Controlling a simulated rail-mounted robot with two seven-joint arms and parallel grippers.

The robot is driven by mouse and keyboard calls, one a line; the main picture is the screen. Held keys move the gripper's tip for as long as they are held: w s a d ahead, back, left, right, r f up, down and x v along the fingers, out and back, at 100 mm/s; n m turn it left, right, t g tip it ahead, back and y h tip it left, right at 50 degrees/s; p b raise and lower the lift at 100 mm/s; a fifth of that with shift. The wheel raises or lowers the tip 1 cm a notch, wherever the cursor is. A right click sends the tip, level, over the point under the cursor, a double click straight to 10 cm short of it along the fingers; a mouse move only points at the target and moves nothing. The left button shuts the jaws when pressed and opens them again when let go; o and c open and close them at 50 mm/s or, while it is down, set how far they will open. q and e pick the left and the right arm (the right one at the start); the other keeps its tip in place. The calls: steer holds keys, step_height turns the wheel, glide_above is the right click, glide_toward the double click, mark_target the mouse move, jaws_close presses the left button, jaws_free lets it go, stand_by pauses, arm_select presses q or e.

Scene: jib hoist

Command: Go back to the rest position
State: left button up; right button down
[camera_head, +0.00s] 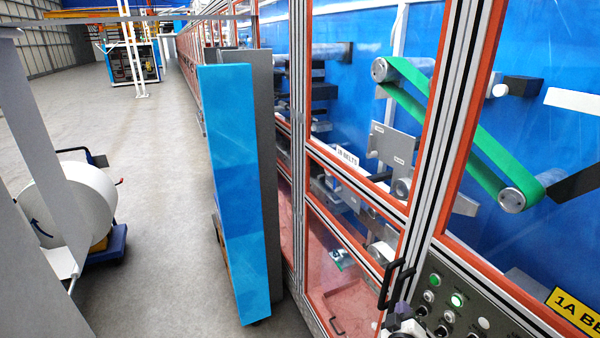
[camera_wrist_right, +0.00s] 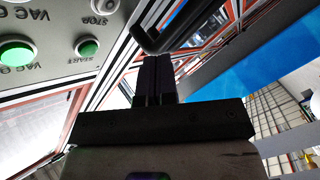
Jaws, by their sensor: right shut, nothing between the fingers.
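My right gripper (camera_head: 404,322) shows only in part at the bottom edge of the head view, just below a black door handle (camera_head: 397,284) and beside the control panel (camera_head: 455,305). In the right wrist view its dark fingers (camera_wrist_right: 155,75) are together and empty. The black handle (camera_wrist_right: 168,32) is just beyond their tips there; I cannot tell whether they touch it. My left gripper is not in view.
Orange-framed glass doors line the machine on the right, with a green belt (camera_head: 455,125) behind them. A tall blue panel (camera_head: 235,185) stands in the middle. A white roll (camera_head: 85,205) sits on a blue cart at the left. The grey floor (camera_head: 155,190) between is open.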

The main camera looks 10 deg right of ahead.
steer(key=s+a+r+m+g+y+p, duration=0.1)
steer(key=s+a+m+g+y+p, duration=0.2)
steer(key=s+a, duration=0.45)
steer(key=s+a+r+g+y, duration=0.25)
steer(key=s+a+y, duration=0.2)
steer(key=s, duration=0.65)
arm_select(q)
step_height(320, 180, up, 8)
steer(key=p, duration=0.4)
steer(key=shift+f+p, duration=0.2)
steer(key=shift+p, duration=0.1)
arm_select(e)
steer(key=s+a+f+g, duration=0.1)
steer(key=s+f+g, duration=0.1)
steer(key=s, duration=0.8)
steer(key=s+a+f+n+g+y, duration=0.1)
steer(key=s+f+g, duration=0.2)
steer(key=s, duration=0.7)
steer(key=shift+s+a+f+g, duration=0.2)
steer(key=shift+f+g, duration=0.15)
steer(key=shift+f, duration=0.6)
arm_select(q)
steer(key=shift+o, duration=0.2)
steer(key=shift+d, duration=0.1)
arm_select(e)
steer(key=shift+y, duration=0.25)
